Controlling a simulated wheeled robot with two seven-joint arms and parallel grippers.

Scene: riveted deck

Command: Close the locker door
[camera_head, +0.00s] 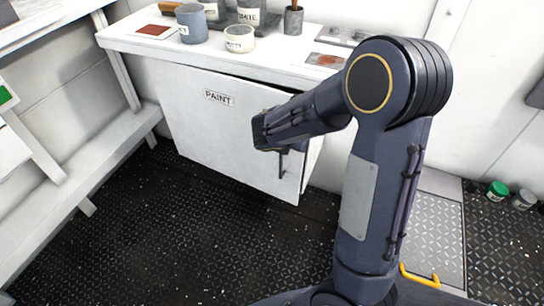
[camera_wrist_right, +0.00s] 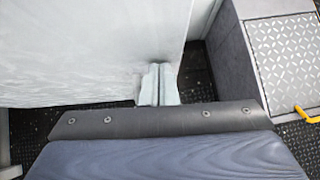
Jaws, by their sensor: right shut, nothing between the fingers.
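The white locker door (camera_head: 210,125), labelled PAINT, is on the front of the cabinet under the counter in the head view. It stands a little ajar, with a dark gap along its top edge and its right edge out from the cabinet. In the right wrist view my right gripper (camera_wrist_right: 158,84) is shut and empty, beside the pale door panel (camera_wrist_right: 80,55). I cannot tell whether it touches. My left gripper is not in view.
The white counter (camera_head: 135,38) holds a blue-grey pot (camera_head: 192,24), a putty tub (camera_head: 240,39) and a brush cup (camera_head: 293,20). A white bench (camera_head: 90,150) stands at left. The dark riveted floor (camera_head: 160,230) before the door is clear. Small cans (camera_head: 497,190) stand at right.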

